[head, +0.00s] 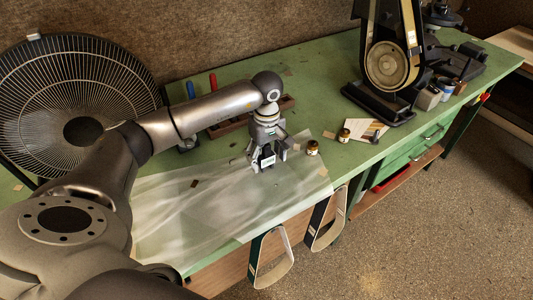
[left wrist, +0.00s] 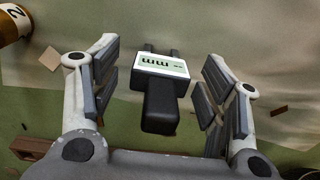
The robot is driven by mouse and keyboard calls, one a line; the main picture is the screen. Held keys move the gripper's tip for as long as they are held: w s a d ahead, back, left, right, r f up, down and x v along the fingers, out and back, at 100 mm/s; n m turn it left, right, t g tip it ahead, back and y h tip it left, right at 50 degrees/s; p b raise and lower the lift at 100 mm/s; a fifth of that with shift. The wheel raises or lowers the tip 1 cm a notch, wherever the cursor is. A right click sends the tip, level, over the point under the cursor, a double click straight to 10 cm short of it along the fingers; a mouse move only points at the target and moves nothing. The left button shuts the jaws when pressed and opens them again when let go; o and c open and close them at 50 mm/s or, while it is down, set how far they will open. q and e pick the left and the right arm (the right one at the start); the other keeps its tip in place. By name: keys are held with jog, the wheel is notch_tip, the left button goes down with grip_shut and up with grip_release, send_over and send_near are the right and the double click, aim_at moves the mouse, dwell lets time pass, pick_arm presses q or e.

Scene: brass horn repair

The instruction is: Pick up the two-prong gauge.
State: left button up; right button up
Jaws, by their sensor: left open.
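The two-prong gauge (left wrist: 160,104) is black, with a white label marked "mm" and two short prongs at its far end. In the left wrist view it lies between the fingers of my left gripper (left wrist: 158,80), which is open. A gap shows on each side of the gauge, so the fingers do not touch it. In the head view my left gripper (head: 268,153) points down over the bench, and the gauge (head: 267,161) shows dark with a pale label between its fingers. My right gripper is not in view.
A translucent sheet (head: 220,200) covers the front of the green bench (head: 330,90). Two small jars (head: 312,148) (head: 343,135) stand right of the gripper. A tool rack (head: 225,125) lies behind it. A belt machine (head: 385,68) stands farther right, and a large round fan (head: 60,90) at left.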

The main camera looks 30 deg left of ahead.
pick_arm(q)
jog(key=shift+f, duration=0.75)
jog(key=shift+a+f, duration=0.1)
jog(key=shift+f, duration=0.05)
jog(key=shift+c, duration=1.6)
jog(key=c, duration=0.8)
jog(key=shift+c, duration=0.2)
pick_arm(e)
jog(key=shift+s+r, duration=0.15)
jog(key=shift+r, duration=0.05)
